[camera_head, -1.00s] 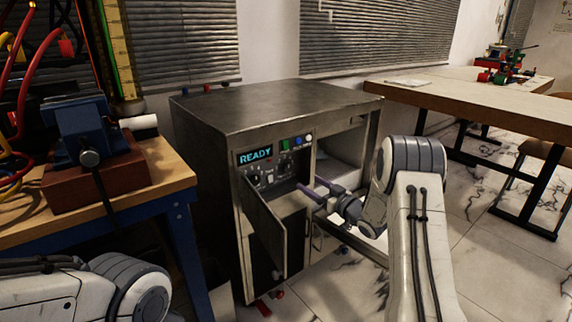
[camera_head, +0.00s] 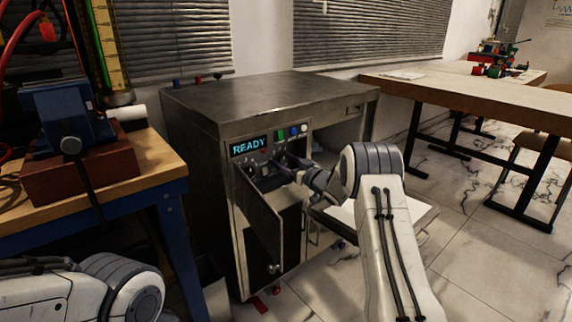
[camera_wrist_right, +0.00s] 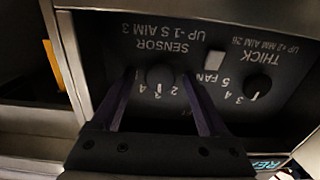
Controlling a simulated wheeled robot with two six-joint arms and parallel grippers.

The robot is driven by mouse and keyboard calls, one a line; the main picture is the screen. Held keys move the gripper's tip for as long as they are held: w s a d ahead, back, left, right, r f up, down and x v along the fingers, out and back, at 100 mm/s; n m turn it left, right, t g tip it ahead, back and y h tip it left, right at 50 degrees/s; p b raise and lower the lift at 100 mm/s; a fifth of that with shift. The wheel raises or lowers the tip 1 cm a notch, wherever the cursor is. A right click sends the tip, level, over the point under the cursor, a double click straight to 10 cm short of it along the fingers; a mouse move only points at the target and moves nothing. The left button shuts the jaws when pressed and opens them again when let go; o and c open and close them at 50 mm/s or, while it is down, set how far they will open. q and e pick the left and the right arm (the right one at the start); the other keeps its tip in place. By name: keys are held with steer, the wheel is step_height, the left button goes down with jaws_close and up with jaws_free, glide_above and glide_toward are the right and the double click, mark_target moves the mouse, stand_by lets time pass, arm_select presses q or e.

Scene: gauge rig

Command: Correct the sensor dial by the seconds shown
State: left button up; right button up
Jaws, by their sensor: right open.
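The sensor dial (camera_wrist_right: 160,76) is a dark round knob on a dark panel in the right wrist view, under upside-down lettering reading "SENSOR UP -1 S AIM 3". Small numbers run along its lower side. My right gripper (camera_wrist_right: 158,75) is open, with one finger on each side of the dial; whether they touch it I cannot tell. In the head view the right gripper (camera_head: 281,160) reaches the control panel of the metal cabinet (camera_head: 270,90), largely covering the dials. The lit display (camera_head: 249,146) reads "READY". My left gripper is out of view; only part of that arm shows.
The thick dial (camera_wrist_right: 258,87) and a pale fan button (camera_wrist_right: 214,62) sit beside the sensor dial. An open cabinet door (camera_head: 259,218) hangs below the panel. A blue-legged bench (camera_head: 150,190) with a vise (camera_head: 62,120) stands left; a wooden table (camera_head: 470,92) stands right.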

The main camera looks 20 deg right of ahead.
steer(key=shift+c, duration=0.3)
jaws_close()
steer(key=shift+n, duration=0.4)
steer(key=n+b, duration=0.1)
steer(key=n, duration=0.2)
steer(key=shift+f+n, duration=0.1)
steer(key=shift+n, duration=0.2)
steer(key=n+b, duration=0.1)
steer(key=n, duration=0.2)
steer(key=shift+f+n+b, duration=0.1)
steer(key=shift+n+b, duration=0.3)
steer(key=n+b, duration=0.2)
steer(key=n, duration=0.1)
steer(key=n+b, duration=0.2)
steer(key=n, duration=0.2)
steer(key=shift+n+b, duration=0.3)
steer(key=shift+b, duration=0.1)
